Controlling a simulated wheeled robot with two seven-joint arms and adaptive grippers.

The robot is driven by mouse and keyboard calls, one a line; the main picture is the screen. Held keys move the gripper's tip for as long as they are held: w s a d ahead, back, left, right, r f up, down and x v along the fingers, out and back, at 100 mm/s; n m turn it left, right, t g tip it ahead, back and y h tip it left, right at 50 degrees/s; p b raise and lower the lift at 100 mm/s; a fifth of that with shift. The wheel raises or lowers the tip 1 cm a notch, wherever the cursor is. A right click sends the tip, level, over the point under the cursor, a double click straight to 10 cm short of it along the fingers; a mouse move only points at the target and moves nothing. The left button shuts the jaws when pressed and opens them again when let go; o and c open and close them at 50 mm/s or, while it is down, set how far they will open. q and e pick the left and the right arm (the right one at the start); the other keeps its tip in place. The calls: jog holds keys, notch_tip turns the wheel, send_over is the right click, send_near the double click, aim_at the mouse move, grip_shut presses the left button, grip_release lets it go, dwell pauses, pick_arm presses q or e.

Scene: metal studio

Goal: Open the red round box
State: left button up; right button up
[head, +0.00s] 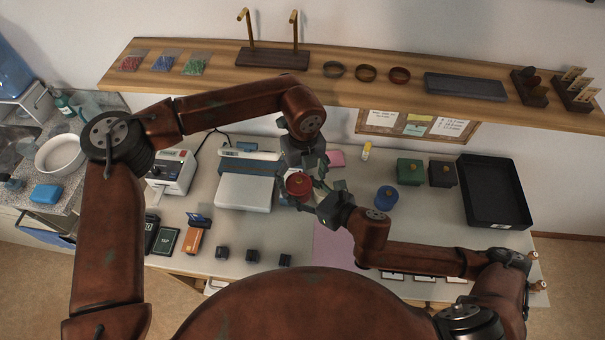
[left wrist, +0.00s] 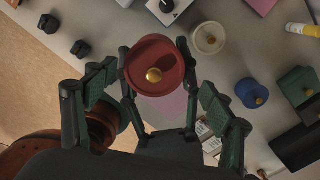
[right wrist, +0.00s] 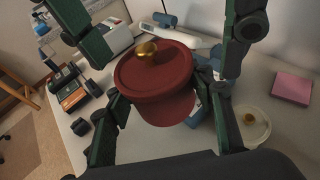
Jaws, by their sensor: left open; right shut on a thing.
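The red round box (head: 298,185) has a gold knob on its lid, and the lid sits on the body. It is held up above the table near the white scale. My right gripper (head: 318,193) is shut on the box body, which also shows in the right wrist view (right wrist: 168,108). My left gripper (head: 303,169) is open close to the box, above it in the head view. In the left wrist view the lid (left wrist: 155,62) faces the camera, beyond the spread left fingers. Whether any left finger touches the lid is unclear.
A scale (head: 245,190) stands beside the grippers. A white round box (left wrist: 208,38) is on the table nearby. A blue round box (head: 386,198), a green box (head: 410,170), a dark box (head: 441,174) and a black tray (head: 521,218) are to the right. A wooden shelf (head: 310,82) runs behind.

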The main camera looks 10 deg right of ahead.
pick_arm(q)
jog(key=shift+f, duration=0.1)
grip_shut()
dwell(0.9)
dwell(0.5)
jog(key=shift+d+r, duration=0.1)
jog(key=shift+r, duration=1.25)
